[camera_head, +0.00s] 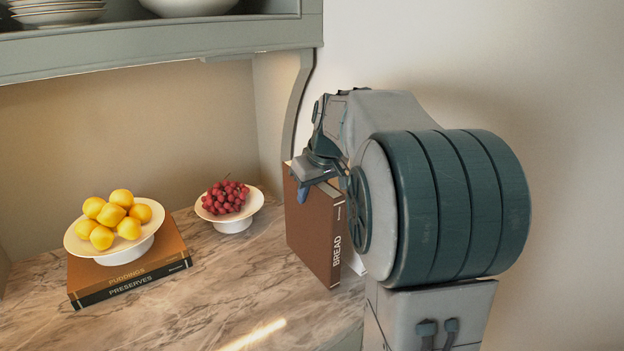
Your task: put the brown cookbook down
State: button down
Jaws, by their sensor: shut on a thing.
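The brown cookbook (312,237), with "BREAD" on its spine, is upright at the right end of the marble counter (225,275). My gripper (318,172) is at the book's top edge and shut on it. One finger shows in front of the brown cover; the other is hidden behind the book and my arm. The book's lower edge is at or very near the counter top; I cannot tell if it touches.
A white bowl of lemons (112,222) stands on two stacked books (130,270) at the left. A white footed bowl of red grapes (229,203) stands just left of the brown book. A shelf (170,55) with dishes hangs above. The front middle of the counter is clear.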

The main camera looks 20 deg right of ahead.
jog(key=shift+f, duration=0.45)
jog(key=shift+f, duration=0.15)
jog(key=c, duration=1.1)
grip_release()
jog(key=shift+r, duration=0.2)
jog(key=v, duration=1.2)
jog(key=shift+f, duration=0.1)
jog(key=shift+s, duration=0.1)
